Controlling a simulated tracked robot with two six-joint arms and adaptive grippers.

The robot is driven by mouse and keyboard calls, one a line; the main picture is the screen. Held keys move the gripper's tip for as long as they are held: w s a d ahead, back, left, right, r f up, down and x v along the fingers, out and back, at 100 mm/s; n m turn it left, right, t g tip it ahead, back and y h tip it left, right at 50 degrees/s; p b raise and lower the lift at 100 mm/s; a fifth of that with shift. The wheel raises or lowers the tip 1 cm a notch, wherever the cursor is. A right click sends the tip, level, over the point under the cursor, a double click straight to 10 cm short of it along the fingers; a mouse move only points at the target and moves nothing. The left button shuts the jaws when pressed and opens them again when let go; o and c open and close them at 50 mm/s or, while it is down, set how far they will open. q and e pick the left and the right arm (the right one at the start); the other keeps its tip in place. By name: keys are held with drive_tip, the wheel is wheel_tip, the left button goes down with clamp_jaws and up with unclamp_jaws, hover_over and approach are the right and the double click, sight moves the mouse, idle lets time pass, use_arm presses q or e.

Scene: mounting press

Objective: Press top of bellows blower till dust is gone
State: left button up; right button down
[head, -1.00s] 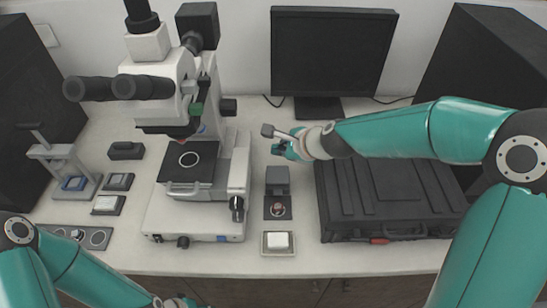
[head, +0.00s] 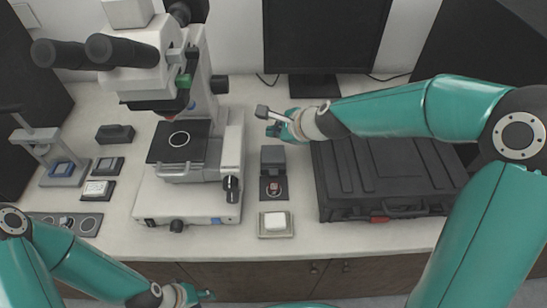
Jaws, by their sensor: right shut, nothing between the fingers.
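A dark block with a stepped top (head: 272,158), which looks like the bellows blower, stands on the bench right of the microscope. A dark plate with a small reddish round piece (head: 273,188) lies directly in front of it. Any dust is too small to make out. My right gripper (head: 274,131) is shut and empty, just behind and above the block, apart from it in the picture. My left gripper (head: 205,295) is low at the front, in front of the bench edge and far from the block. Its fingers are too small to read.
A white pad in a tray (head: 275,223) sits in front of the plate. The microscope (head: 190,190) stands close on the left, and a black case (head: 385,180) close on the right under my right arm. A monitor (head: 325,40) stands behind.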

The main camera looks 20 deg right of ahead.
sight(270, 151)
use_arm(q)
drive_tip(key=shift+f+b, duration=2.25)
drive_tip(key=shift+f, duration=0.5)
use_arm(e)
drive_tip(key=shift+f, duration=2.75)
use_arm(q)
drive_tip(key=shift+f, duration=0.3)
use_arm(e)
drive_tip(key=shift+f, duration=0.35)
use_arm(q)
drive_tip(key=shift+f+b, duration=0.8)
drive_tip(key=shift+b, duration=0.3)
use_arm(e)
drive_tip(key=shift+f, duration=0.85)
use_arm(q)
drive_tip(key=shift+r, duration=0.1)
use_arm(e)
drive_tip(key=shift+r, duration=0.1)
use_arm(q)
drive_tip(key=shift+r+p, duration=1.15)
drive_tip(key=shift+p, duration=0.15)
use_arm(e)
drive_tip(key=shift+r, duration=1.2)
wheel_tip(270, 151, up, 5)
drive_tip(key=p, duration=0.5)
use_arm(q)
wheel_tip(270, 151, up, 5)
